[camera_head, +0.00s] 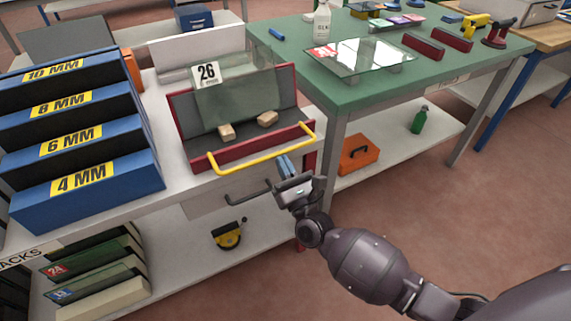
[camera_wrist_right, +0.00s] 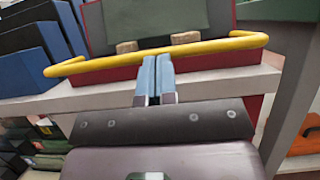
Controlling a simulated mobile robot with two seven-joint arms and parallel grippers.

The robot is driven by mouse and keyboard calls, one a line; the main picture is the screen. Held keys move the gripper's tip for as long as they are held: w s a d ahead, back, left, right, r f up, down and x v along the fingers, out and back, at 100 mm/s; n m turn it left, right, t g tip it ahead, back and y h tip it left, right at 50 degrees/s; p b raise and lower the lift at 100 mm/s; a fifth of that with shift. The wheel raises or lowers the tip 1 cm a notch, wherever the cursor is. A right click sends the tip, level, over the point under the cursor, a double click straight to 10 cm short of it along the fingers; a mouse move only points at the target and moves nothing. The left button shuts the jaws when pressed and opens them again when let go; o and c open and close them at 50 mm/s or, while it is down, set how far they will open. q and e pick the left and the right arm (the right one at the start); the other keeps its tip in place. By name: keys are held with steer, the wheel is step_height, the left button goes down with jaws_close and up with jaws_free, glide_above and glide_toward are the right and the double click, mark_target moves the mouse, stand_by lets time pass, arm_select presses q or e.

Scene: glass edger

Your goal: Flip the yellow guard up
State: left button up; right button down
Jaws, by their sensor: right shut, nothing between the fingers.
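The yellow guard (camera_head: 262,155) is a bent bar lying low across the front of a red-framed machine (camera_head: 190,157). It also spans the right wrist view (camera_wrist_right: 205,48). My right gripper (camera_head: 283,160) is shut and empty, with its blue fingers pointing at the guard from the front, right of the bar's middle. In the right wrist view its fingertips (camera_wrist_right: 157,62) are just below the bar; I cannot tell whether they touch it. A glass pane (camera_head: 240,98) marked 26 stands tilted in the machine behind the guard, above two small wooden blocks. My left gripper is not in view.
Blue slotted racks (camera_head: 90,185) labelled by thickness stand left of the machine. A drawer handle (camera_head: 248,196) juts out below the guard. A green table (camera_head: 345,92) with a glass sheet (camera_head: 360,57) stands at the right. Open floor lies in front.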

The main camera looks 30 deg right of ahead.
steer(key=r+g+p, duration=0.1)
steer(key=r+p, duration=0.1)
steer(key=w+r+g+p, duration=0.1)
steer(key=r+p, duration=0.1)
steer(key=r, duration=0.1)
steer(key=w+r+p, duration=0.1)
steer(key=r+p, duration=0.1)
steer(key=r, duration=0.1)
steer(key=shift+w+a+r+g, duration=0.1)
steer(key=shift+w+r+g, duration=0.05)
steer(key=shift+g, duration=0.25)
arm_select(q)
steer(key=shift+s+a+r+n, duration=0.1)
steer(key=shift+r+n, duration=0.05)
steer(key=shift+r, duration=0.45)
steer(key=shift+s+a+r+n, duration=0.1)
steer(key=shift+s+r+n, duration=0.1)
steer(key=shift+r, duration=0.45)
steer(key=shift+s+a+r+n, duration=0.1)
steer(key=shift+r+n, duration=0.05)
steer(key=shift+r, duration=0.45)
arm_select(e)
steer(key=w+r, duration=0.3)
steer(key=w, duration=0.3)
steer(key=shift+w+r, duration=0.2)
steer(key=shift+r, duration=0.15)
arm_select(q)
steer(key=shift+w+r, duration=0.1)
arm_select(e)
steer(key=shift+a+r, duration=0.1)
